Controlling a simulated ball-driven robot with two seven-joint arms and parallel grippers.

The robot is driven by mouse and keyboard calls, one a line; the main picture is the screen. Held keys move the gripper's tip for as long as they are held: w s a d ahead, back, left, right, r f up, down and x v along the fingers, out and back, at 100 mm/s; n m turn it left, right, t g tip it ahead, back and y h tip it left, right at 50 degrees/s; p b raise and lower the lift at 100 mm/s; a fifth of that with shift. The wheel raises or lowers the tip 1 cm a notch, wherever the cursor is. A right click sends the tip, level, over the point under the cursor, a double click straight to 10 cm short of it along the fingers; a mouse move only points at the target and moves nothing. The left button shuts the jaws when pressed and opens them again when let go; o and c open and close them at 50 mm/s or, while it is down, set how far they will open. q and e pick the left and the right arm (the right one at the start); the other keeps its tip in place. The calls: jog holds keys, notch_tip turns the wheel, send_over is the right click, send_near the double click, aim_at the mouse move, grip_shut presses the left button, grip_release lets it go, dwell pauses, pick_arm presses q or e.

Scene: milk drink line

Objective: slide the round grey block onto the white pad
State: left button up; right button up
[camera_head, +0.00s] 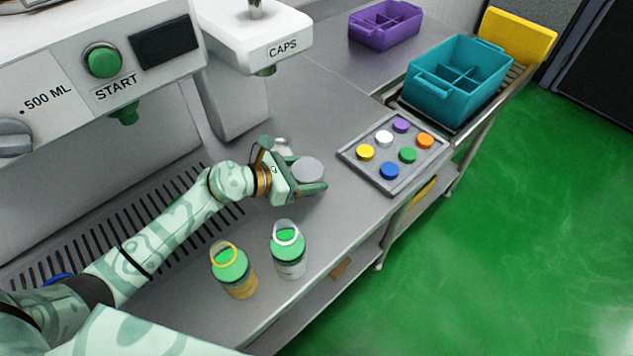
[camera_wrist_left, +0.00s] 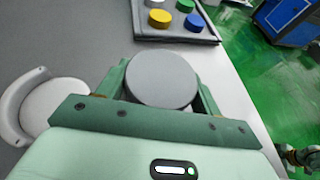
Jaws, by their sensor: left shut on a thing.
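The round grey block (camera_head: 308,170) is between the fingers of my left gripper (camera_head: 312,179), at counter level. In the left wrist view the block (camera_wrist_left: 162,79) shows its flat round top, with a green finger on each side. The gripper is shut on it. A round white thing with a curved loop (camera_wrist_left: 45,108) lies left of the gripper in the wrist view. A little of it (camera_head: 281,145) shows behind the gripper in the head view. I cannot tell whether it is the white pad. A pale sliver shows under the block, mostly hidden. My right gripper is not in view.
A grey tray (camera_head: 346,153) of several coloured discs lies beyond the gripper. Two green-capped bottles, one amber (camera_head: 235,275) and one clear (camera_head: 288,255), stand near the counter's front edge. The CAPS dispenser (camera_head: 258,35) overhangs behind. A teal crate (camera_head: 440,95) is farther right.

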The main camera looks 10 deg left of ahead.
pick_arm(q)
jog(key=shift+w+a+f+b, duration=0.1)
jog(key=shift+w+a+b, duration=0.35)
jog(key=shift+a, duration=0.3)
jog(key=shift+w+a, duration=0.15)
jog(key=shift+a, duration=0.05)
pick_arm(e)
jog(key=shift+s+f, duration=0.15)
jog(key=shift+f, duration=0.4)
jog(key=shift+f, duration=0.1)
pick_arm(q)
jog(key=w+a+b, duration=0.1)
jog(key=a, duration=0.1)
jog(key=w+a+b, duration=0.1)
jog(key=a+b, duration=0.1)
jog(key=shift+w+f, duration=0.1)
jog(key=shift+w, duration=0.25)
jog(key=shift+w+a+b, duration=0.3)
jog(key=shift+a+b, duration=0.15)
jog(key=shift+r, duration=0.25)
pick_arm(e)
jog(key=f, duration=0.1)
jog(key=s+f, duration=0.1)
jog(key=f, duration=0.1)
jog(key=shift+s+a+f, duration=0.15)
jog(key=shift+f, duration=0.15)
